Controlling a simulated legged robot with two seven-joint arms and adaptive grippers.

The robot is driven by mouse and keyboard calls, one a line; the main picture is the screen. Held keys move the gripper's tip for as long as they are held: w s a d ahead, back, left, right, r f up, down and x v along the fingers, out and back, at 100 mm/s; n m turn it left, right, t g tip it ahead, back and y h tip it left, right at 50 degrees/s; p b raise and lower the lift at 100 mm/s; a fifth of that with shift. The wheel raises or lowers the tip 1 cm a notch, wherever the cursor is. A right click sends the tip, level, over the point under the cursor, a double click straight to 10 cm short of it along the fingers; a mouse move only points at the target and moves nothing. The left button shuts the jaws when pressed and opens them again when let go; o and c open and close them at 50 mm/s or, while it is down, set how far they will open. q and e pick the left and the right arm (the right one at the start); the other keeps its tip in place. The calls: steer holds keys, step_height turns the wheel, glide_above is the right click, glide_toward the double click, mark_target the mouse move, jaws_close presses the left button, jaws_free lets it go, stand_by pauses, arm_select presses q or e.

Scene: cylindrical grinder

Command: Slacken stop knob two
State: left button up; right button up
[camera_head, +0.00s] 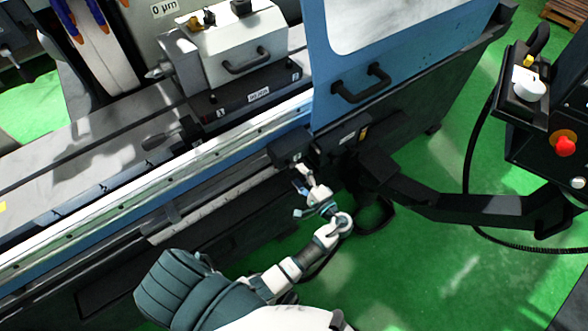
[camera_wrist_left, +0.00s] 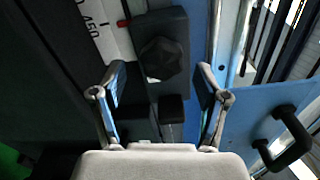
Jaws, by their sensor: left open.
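A dark faceted stop knob (camera_wrist_left: 162,60) sits on a black stop block (camera_wrist_left: 178,25) in the left wrist view. In the head view the black stop block (camera_head: 287,150) is on the machine's front rail, with a small pale mark on its face; its knob is hard to make out there. My left gripper (camera_head: 304,180) is just below this block, pointing up at it. In the wrist view my left gripper (camera_wrist_left: 161,72) is open, one finger on each side of the knob, with visible gaps to both. I cannot tell how deep the fingertips reach. My right gripper is not in view.
A scale (camera_wrist_left: 90,22) with a red pointer runs beside the block. A blue door with a black handle (camera_head: 361,84) stands above right. A black support arm (camera_head: 470,207) carries a control panel with a red button (camera_head: 565,144) at right. Green floor is free in front.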

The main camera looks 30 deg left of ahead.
arm_select(q)
steer(key=v, duration=0.8)
steer(key=s+a+f+m+g+h, duration=0.15)
steer(key=s+f+h, duration=0.25)
steer(key=f, duration=0.8)
steer(key=s+a+f+g+h, duration=0.15)
steer(key=s+f+h, duration=0.25)
steer(key=f, duration=0.8)
steer(key=s+f+n+g+h, duration=0.1)
steer(key=s+f+n+h, duration=0.2)
steer(key=s+f, duration=0.4)
steer(key=s+d+f+n+g+h+p, duration=0.1)
steer(key=s+f+n+h, duration=0.2)
steer(key=s, duration=0.9)
step_height(320, 180, down, 5)
steer(key=h, duration=0.2)
steer(key=shift+s+r+h, duration=0.15)
steer(key=shift+s+h, duration=0.2)
steer(key=shift+h, duration=0.05)
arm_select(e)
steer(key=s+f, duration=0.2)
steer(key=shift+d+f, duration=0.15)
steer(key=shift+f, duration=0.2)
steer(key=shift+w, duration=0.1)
